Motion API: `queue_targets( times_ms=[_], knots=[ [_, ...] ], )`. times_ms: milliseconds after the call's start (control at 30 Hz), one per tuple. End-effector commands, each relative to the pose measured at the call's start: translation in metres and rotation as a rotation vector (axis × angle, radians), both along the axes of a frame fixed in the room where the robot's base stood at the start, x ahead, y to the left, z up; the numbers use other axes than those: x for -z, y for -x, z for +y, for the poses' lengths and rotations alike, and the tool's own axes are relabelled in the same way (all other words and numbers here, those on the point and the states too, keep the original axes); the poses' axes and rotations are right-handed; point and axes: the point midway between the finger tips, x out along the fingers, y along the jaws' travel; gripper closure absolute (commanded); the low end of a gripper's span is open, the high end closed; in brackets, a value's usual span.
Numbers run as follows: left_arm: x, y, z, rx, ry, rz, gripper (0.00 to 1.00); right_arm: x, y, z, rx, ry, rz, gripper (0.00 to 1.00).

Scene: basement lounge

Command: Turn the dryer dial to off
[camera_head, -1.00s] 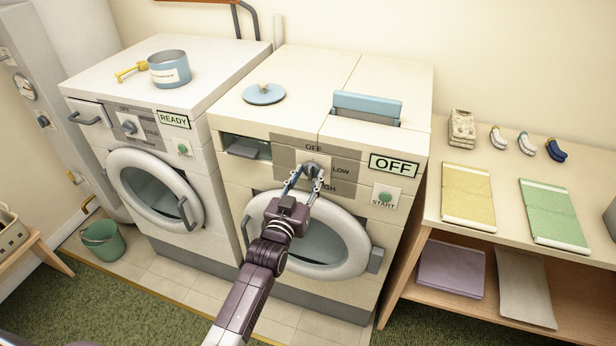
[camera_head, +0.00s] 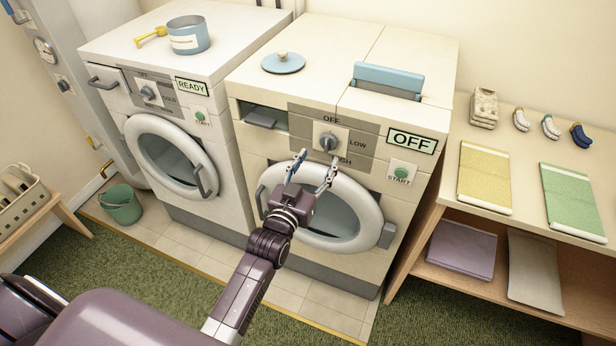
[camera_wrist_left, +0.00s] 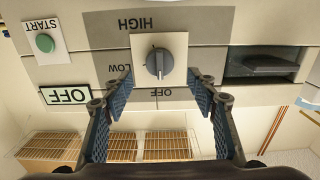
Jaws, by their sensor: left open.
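The dryer (camera_head: 405,150) is the right-hand machine, with a door below its control panel. Its grey dial (camera_head: 328,142) sits on a pale square plate, with OFF above, LOW to the right and a partly hidden HIGH below. The dial's ridge runs in line with the OFF label. The dryer's display (camera_head: 411,141) reads OFF. My left gripper (camera_head: 316,164) is open and empty, just below and in front of the dial, apart from it. In the left wrist view, upside down, the dial (camera_wrist_left: 159,62) shows clear beyond the spread fingers. My right gripper is not in view.
The washer (camera_head: 170,115) stands left, its display reading READY. A start button (camera_head: 401,173) is right of the dial. A blue lid (camera_head: 283,62) lies on the dryer. A shelf table (camera_head: 515,145) with folded cloths stands right; a green bucket (camera_head: 121,203) is on the floor left.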

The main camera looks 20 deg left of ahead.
Motion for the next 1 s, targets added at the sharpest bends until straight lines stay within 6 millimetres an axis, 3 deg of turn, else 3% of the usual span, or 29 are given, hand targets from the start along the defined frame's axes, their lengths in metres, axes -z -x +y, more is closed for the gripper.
queue_targets(
  times_ms=[200, 400, 1000],
  knots=[
    [0.001, 0.040, 0.001, 0.000, 0.000, 0.002, 0.47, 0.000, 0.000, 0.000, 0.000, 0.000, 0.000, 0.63],
    [0.000, 0.060, 0.002, 0.000, 0.000, 0.001, 0.47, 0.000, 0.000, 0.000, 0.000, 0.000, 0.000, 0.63],
    [0.000, 0.064, 0.002, 0.000, 0.000, 0.001, 0.47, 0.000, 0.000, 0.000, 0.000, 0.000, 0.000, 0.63]
  ],
)
